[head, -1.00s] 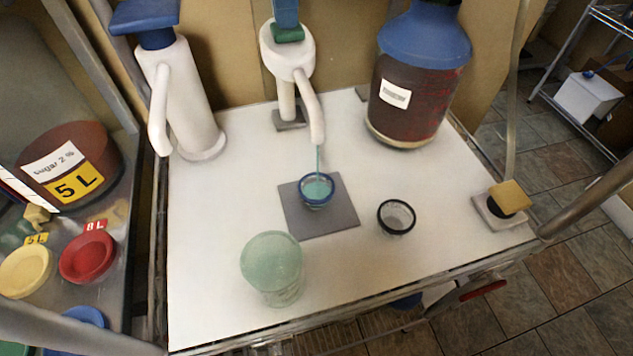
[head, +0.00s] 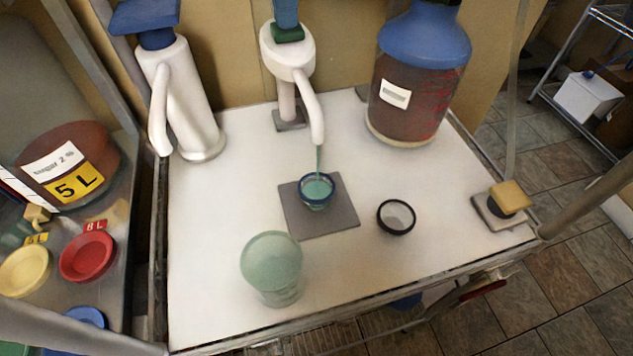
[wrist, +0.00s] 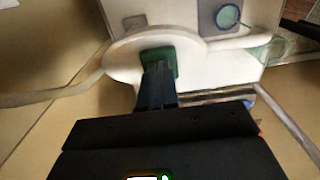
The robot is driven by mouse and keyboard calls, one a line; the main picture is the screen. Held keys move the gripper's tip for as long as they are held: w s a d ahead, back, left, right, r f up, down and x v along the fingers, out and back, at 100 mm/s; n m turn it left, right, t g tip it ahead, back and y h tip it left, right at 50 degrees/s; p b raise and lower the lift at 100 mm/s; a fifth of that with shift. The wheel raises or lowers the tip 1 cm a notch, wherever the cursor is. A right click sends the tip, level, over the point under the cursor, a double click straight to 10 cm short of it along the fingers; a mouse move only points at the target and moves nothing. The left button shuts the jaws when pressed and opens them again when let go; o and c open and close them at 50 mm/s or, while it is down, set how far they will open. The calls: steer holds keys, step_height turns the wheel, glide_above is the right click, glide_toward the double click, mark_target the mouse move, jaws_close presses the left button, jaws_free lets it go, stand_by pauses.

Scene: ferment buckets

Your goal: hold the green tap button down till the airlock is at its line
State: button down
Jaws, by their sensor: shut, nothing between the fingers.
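The white tap (head: 288,52) stands at the back of the white table, with its green button (head: 288,33) on top. My gripper (head: 286,14) is shut and empty, its blue fingertips down on the button. The wrist view also shows the fingertips (wrist: 159,83) against the green button (wrist: 160,58). A thin green stream (head: 318,160) runs from the spout into the airlock (head: 316,192), a small clear cup with a dark blue ring near its top. It stands upright on a grey square pad and holds green liquid up close to that ring. I cannot make out its fill line.
A green-tinted cup (head: 272,268) stands at the front, and a small black-rimmed cup (head: 396,217) right of the pad (head: 335,223). A white pump bottle (head: 185,100) and a blue-topped dark red jar (head: 415,85) flank the tap. The table's front middle is clear.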

step_height(320, 180, up, 4)
steer(key=p, duration=0.4)
steer(key=shift+r+p, duration=0.2)
steer(key=shift+p, duration=0.1)
steer(key=shift+r, duration=0.8)
